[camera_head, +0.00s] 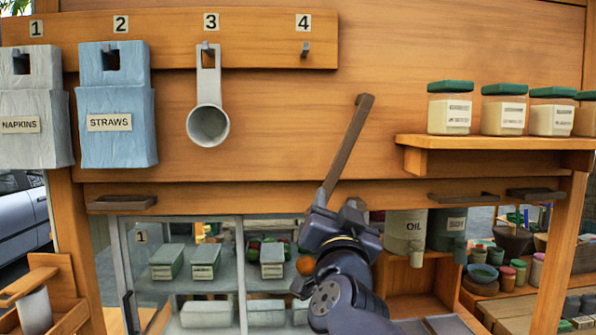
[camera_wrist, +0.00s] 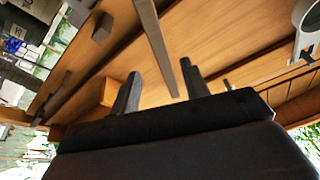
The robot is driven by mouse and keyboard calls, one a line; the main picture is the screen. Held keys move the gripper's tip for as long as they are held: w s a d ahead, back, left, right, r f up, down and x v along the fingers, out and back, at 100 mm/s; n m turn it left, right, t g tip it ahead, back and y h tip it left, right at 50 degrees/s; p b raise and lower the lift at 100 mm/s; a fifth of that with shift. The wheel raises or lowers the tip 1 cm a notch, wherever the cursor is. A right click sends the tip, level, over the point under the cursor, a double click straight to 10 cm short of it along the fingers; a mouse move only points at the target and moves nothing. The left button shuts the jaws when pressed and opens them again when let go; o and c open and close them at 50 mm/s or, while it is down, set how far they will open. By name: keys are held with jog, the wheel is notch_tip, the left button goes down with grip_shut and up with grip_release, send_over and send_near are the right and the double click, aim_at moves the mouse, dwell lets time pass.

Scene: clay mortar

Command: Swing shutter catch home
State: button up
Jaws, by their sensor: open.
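The shutter catch appears to be the long brown bar (camera_head: 347,145) on the wooden shutter panel. It leans, with its hooked top end up and to the right and its lower end down at my gripper (camera_head: 335,208). In the wrist view the bar (camera_wrist: 155,45) runs down between the two dark fingers of my gripper (camera_wrist: 160,70). The fingers stand apart, with gaps visible on both sides of the bar. I cannot tell whether a finger touches it. The bar's lowest part is hidden behind the gripper in the head view.
A shelf (camera_head: 480,142) with several green-lidded jars juts out at right. A scoop (camera_head: 208,110), a straws holder (camera_head: 116,120) and a napkins holder (camera_head: 40,110) hang at left. Dark brackets (camera_head: 122,202) line the lower rail. Bare panel surrounds the bar.

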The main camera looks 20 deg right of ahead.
aim_at(337, 170)
jog(key=shift+m+h, duration=0.4)
jog(key=x, duration=0.3)
jog(key=p+x, duration=0.1)
jog(key=x, duration=0.3)
jog(key=r+p+x, duration=0.1)
jog(key=x, duration=0.3)
jog(key=shift+d, duration=0.2)
grip_shut()
